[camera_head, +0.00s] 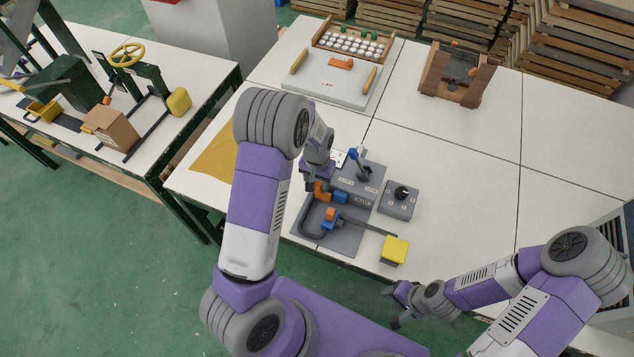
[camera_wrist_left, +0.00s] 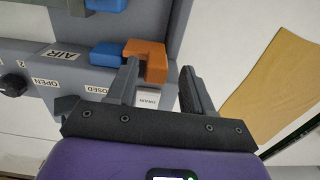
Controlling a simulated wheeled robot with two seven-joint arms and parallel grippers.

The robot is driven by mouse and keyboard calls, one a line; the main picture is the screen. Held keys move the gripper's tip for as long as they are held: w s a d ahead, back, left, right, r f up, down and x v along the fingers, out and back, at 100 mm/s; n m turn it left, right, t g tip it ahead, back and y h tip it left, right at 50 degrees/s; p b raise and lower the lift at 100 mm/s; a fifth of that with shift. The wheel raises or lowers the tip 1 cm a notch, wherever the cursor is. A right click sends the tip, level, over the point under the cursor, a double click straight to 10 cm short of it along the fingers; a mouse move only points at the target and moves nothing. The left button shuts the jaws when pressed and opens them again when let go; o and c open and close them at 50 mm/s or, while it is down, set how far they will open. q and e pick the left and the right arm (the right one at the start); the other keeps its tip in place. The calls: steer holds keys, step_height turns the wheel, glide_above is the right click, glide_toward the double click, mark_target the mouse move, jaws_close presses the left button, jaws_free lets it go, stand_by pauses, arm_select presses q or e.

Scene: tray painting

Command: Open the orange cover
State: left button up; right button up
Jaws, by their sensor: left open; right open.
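The orange cover (camera_head: 321,193) is on the grey control panel (camera_head: 350,180), left of a blue block (camera_head: 341,197). In the left wrist view the orange cover (camera_wrist_left: 148,50) is an L-shaped piece above a white DRAIN label (camera_wrist_left: 148,99). My left gripper (camera_wrist_left: 160,68) is open around its lower part, with one finger at each side; contact is not clear. In the head view my left gripper (camera_head: 311,188) partly hides the cover. My right gripper (camera_head: 397,304) is open and empty, off the table's front edge.
An orange and blue fitting (camera_head: 330,217), a yellow pad (camera_head: 396,249) and a black-knobbed box (camera_head: 400,197) are nearby. A lever (camera_head: 360,160) rises behind. A white tray (camera_head: 330,82) and a wooden frame (camera_head: 457,75) stand farther back. The right tabletop is clear.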

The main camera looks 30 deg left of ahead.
arm_select(q)
step_height(320, 180, up, 6)
steer(key=shift+r+p, duration=0.1)
steer(key=shift+p, duration=0.2)
stand_by(0.4)
